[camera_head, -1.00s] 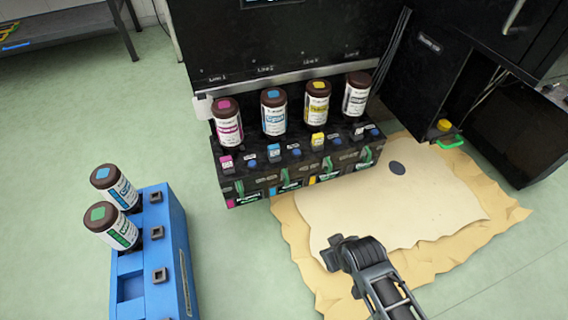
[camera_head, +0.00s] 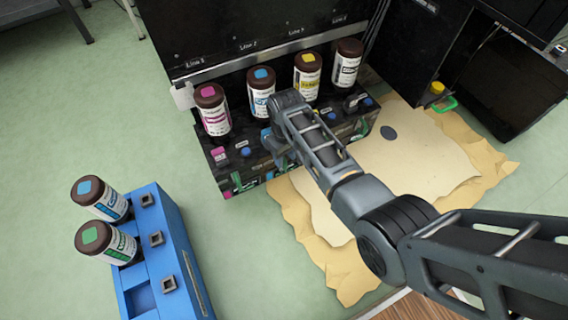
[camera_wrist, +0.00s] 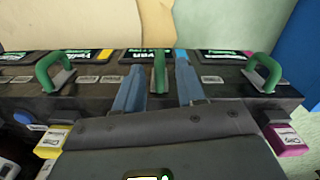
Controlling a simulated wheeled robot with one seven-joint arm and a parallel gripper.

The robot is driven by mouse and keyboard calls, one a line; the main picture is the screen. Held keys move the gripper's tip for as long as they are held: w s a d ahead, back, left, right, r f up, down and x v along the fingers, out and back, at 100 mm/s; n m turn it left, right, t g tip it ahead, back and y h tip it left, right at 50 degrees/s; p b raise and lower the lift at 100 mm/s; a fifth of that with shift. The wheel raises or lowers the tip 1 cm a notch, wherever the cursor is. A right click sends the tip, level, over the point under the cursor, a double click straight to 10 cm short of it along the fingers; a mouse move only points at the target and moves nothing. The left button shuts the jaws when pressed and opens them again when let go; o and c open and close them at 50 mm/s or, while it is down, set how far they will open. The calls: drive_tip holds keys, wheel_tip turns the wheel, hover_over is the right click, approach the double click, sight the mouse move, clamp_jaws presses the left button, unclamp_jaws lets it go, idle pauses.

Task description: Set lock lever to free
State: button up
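Green levers stand along the front of the black bottle dock (camera_head: 205,150). In the wrist view the middle green lever (camera_wrist: 158,72), by the cyan label, stands between the two blue-grey fingers of my gripper (camera_wrist: 160,85). The fingers are apart, with a gap on each side of the lever. Other green levers stand by the yellow block (camera_wrist: 58,70) and by the magenta block (camera_wrist: 264,72). In the head view my gripper (camera_head: 280,155) is over the dock's front below the cyan-label bottle (camera_head: 260,95), and hides that lever. Its lock marking is unreadable.
Magenta (camera_head: 212,112), yellow (camera_head: 307,76) and black-label (camera_head: 346,63) bottles stand in the dock beside the cyan one. A blue rack (camera_head: 180,245) with two bottles stands at the left. Tan paper (camera_head: 440,160) lies on the floor right of the dock.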

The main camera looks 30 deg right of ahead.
sight(285, 161)
wheel_tip(285, 161, down, 4)
drive_tip(key=shift+f+b, duration=0.1)
drive_tip(key=shift+b, duration=0.75)
drive_tip(key=shift+c, duration=0.2)
clamp_jaws()
